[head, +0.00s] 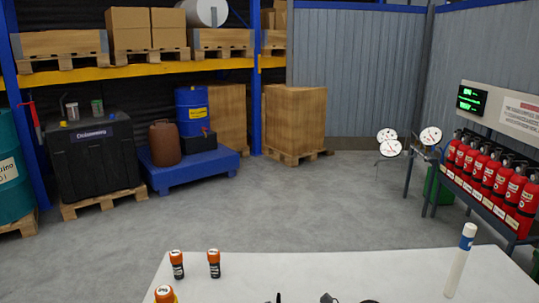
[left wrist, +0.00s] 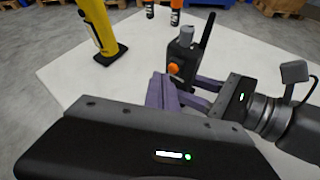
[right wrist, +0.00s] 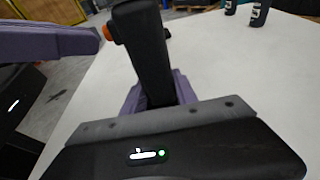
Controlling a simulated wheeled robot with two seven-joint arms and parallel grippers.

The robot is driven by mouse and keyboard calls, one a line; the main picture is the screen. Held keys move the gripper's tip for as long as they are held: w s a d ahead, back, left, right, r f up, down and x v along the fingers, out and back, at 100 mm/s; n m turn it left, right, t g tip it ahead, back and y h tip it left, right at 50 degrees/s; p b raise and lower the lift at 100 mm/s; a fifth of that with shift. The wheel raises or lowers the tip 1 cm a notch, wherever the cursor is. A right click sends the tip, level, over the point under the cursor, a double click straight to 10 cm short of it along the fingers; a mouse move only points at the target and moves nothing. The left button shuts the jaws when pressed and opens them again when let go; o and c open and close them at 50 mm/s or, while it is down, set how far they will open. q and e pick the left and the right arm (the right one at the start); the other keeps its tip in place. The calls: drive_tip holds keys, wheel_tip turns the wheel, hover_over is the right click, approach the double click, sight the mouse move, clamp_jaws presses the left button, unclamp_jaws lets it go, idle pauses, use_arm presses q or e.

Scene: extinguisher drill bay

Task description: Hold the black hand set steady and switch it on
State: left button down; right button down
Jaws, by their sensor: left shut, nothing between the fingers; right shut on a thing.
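The black hand set (left wrist: 184,54) stands upright in the left wrist view, with a thick antenna, a grey top knob (left wrist: 187,33) and an orange button (left wrist: 174,70) on its side. My right gripper (left wrist: 208,86) is shut on its lower part. In the right wrist view the hand set (right wrist: 150,50) rises from between the purple fingers of that gripper (right wrist: 155,95). My left gripper (left wrist: 160,80) is shut and empty, its fingertips right beside the orange button. In the right wrist view its tip (right wrist: 92,40) is close to the button (right wrist: 108,32); I cannot tell whether they touch.
A white table (head: 235,275) carries orange-capped bottles (head: 176,264) and a white tube (head: 460,260). A yellow tool (left wrist: 98,30) stands left of the hand set. Red extinguishers (head: 490,175) stand on a rack at the right. The floor (head: 300,205) beyond the table is clear.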

use_arm(q)
drive_tip(key=shift+w, duration=0.1)
idle(0.4)
drive_tip(key=shift+w, duration=0.35)
idle(0.3)
drive_tip(key=shift+s, duration=0.45)
drive_tip(key=shift+s, duration=0.1)
use_arm(e)
drive_tip(key=c, duration=0.9)
unclamp_jaws()
use_arm(q)
drive_tip(key=s, duration=0.5)
drive_tip(key=shift+s, duration=0.4)
